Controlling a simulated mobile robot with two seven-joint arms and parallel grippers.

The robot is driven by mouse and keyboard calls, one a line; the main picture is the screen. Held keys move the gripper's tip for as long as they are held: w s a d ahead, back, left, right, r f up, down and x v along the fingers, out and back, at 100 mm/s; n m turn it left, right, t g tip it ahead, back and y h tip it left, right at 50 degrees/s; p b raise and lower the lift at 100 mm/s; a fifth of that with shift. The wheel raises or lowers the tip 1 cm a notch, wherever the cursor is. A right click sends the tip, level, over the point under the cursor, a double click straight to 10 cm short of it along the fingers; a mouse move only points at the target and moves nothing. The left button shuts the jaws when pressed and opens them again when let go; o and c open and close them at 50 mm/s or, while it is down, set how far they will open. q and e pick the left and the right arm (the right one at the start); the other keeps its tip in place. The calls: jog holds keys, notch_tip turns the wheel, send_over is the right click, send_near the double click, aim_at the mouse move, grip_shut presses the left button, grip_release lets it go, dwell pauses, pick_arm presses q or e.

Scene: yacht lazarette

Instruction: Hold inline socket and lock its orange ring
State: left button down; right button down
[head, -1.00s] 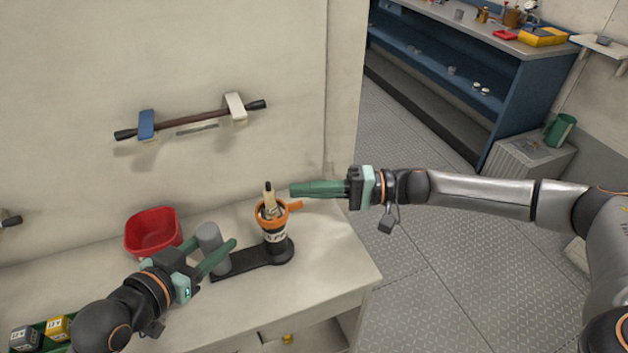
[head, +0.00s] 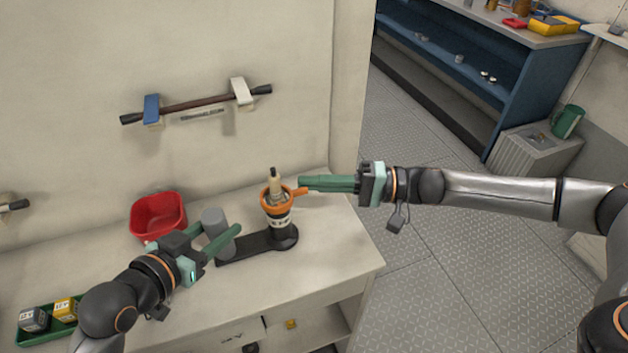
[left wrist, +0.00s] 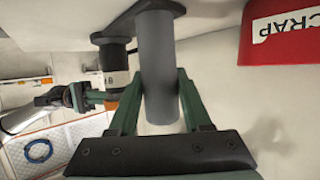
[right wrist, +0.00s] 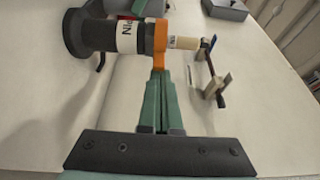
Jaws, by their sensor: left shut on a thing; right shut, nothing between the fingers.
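The inline socket is a black body (head: 284,237) with a white label, standing upright on a black base plate (head: 246,247). Its orange ring (head: 265,206) has a tab (head: 300,192) pointing right. A beige plug (head: 277,189) rises from the ring. A grey post (head: 215,221) stands at the plate's other end. My left gripper (head: 222,244) is shut on the grey post, one finger on each side in the left wrist view (left wrist: 158,95). My right gripper (head: 302,184) is shut and empty, its fingertips at the tab; the right wrist view (right wrist: 159,78) shows them against or very close to it.
A red bin (head: 158,216) stands behind the left gripper, and a green tray (head: 40,338) with small boxes is at the front left. A wall rack holds a dark rod (head: 195,103). The bench (head: 335,262) is clear right of the socket.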

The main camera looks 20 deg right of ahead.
jog(key=shift+s+m+t, duration=0.3)
jog(key=shift+m+t, duration=0.2)
jog(key=shift+t, duration=0.1)
jog(key=s+t+h, duration=0.1)
jog(key=s+m+t, duration=0.1)
jog(key=s, duration=0.1)
jog(key=shift+s+a+m+h, duration=0.15)
jog(key=shift+a+m+h, duration=0.15)
jog(key=shift+a+h, duration=0.1)
jog(key=shift+d, duration=0.1)
send_near(293, 195)
jog(key=s+d, duration=0.2)
jog(key=s, duration=0.1)
jog(key=shift+s+d, duration=0.15)
jog(key=shift+d, duration=0.2)
dwell(0.4)
